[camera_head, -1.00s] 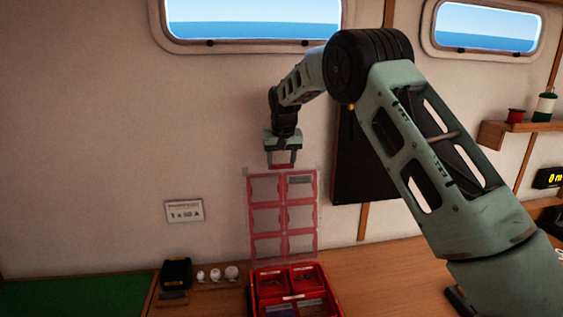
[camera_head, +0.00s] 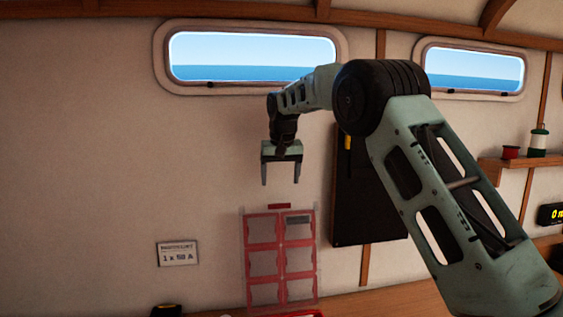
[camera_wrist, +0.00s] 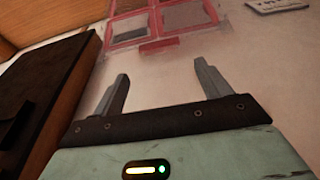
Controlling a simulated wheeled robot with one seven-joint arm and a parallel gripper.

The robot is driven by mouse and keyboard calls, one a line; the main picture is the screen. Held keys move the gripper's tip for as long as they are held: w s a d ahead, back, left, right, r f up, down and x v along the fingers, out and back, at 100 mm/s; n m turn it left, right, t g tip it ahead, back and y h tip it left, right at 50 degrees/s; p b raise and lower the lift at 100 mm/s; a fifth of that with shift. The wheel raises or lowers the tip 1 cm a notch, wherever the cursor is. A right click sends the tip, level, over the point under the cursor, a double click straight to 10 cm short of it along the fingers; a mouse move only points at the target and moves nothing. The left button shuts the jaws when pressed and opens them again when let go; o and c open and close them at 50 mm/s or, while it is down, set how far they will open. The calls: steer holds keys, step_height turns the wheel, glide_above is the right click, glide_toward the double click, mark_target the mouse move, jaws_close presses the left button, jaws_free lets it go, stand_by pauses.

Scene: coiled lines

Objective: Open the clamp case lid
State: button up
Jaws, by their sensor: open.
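The clamp case lid (camera_head: 281,246) is a clear panel with a red frame and several windows. It stands upright against the wall in the head view, with a small red tab (camera_head: 279,206) at its top edge. The lid also shows at the top of the wrist view (camera_wrist: 150,25), with the tab (camera_wrist: 158,46) on its near edge. My gripper (camera_head: 281,183) is open and empty, above the tab and apart from it. Its two fingers also show in the wrist view (camera_wrist: 160,85) with nothing between them. The case body is almost wholly below the head view; only a red edge (camera_head: 300,314) shows.
A dark panel (camera_head: 365,190) hangs on the wall right of the lid. A white label card (camera_head: 177,253) is on the wall to the left. A shelf with spools (camera_head: 510,152) is at the far right.

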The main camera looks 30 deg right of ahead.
steer(key=v, duration=0.7)
steer(key=shift+r+b, duration=0.35)
steer(key=shift+b, duration=0.1)
steer(key=shift+s, duration=0.1)
steer(key=s+a+f+n+g+y+b, duration=0.1)
steer(key=s+a+f+n+b, duration=0.2)
steer(key=s+a+f, duration=0.7)
steer(key=s+a+f+n+g+y+b, duration=0.1)
steer(key=s+a+f+n+y+b, duration=0.15)
steer(key=s+a+f, duration=0.6)
steer(key=s+a+f+n+b, duration=0.1)
steer(key=s+f, duration=0.3)
steer(key=s, duration=0.5)
steer(key=s+a+f+n+h+b, duration=0.1)
steer(key=s+a+f+n, duration=0.1)
steer(key=s+f, duration=0.3)
steer(key=s+a+f+n+h+b, duration=0.1)
steer(key=s+a+f+n+b, duration=0.1)
steer(key=s, duration=1)
step_height(320, 180, down, 2)
steer(key=shift+s+f+n+g, duration=0.25)
steer(key=shift+s+n+g, duration=0.1)
steer(key=shift+n+g, duration=0.1)
steer(key=shift+a, duration=0.1)
